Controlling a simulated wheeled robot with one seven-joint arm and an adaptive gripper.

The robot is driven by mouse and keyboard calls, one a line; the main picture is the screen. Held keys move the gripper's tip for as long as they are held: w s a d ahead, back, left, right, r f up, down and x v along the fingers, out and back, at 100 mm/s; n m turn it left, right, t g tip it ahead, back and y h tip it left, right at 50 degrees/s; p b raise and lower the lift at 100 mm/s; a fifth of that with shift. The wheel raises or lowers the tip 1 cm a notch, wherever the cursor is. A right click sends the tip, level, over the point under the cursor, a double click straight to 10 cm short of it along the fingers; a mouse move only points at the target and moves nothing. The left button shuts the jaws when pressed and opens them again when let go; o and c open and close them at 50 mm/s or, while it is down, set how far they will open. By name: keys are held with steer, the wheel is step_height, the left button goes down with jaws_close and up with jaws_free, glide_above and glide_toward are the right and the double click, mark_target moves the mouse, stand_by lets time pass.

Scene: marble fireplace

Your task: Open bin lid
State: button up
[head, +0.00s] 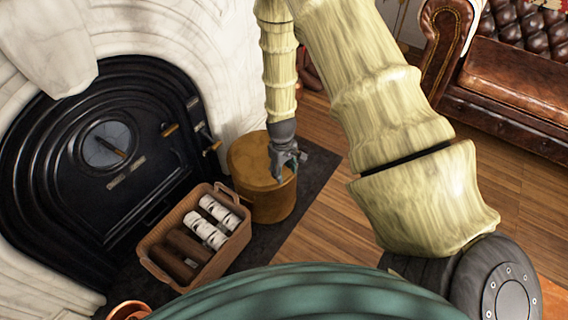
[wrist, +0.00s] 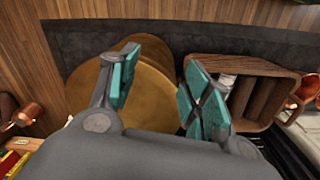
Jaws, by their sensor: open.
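The bin (head: 268,208) is a round, brass-coloured cylinder standing upright on the dark hearth, right of the basket. Its flat, round lid (head: 247,156) appears closed in the head view. My gripper (head: 290,172) points down at the right side of the lid and covers part of its edge. In the wrist view, my gripper (wrist: 158,72) has its teal-padded fingers spread apart with nothing between them, and the brass bin (wrist: 90,88) shows behind and between them. I cannot tell whether a finger touches the lid. No handle is visible on it.
A brown basket (head: 155,250) with logs and white rolls stands close to the bin's left. A black fireplace door (head: 75,190) in white marble is farther left. A leather sofa (head: 520,75) is at the upper right. Wooden floor (head: 335,215) right of the bin is clear.

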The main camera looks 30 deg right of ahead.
steer(key=w+d+r+b, duration=0.4)
steer(key=w+d+b, duration=0.25)
steer(key=w, duration=0.35)
steer(key=shift+n, duration=0.4)
steer(key=f, duration=0.3)
steer(key=f+b, duration=0.1)
steer(key=f, duration=0.6)
steer(key=shift+w+d+f+b, duration=0.15)
steer(key=shift+w+d+b, duration=0.05)
steer(key=shift+d+b, duration=0.15)
jaws_close()
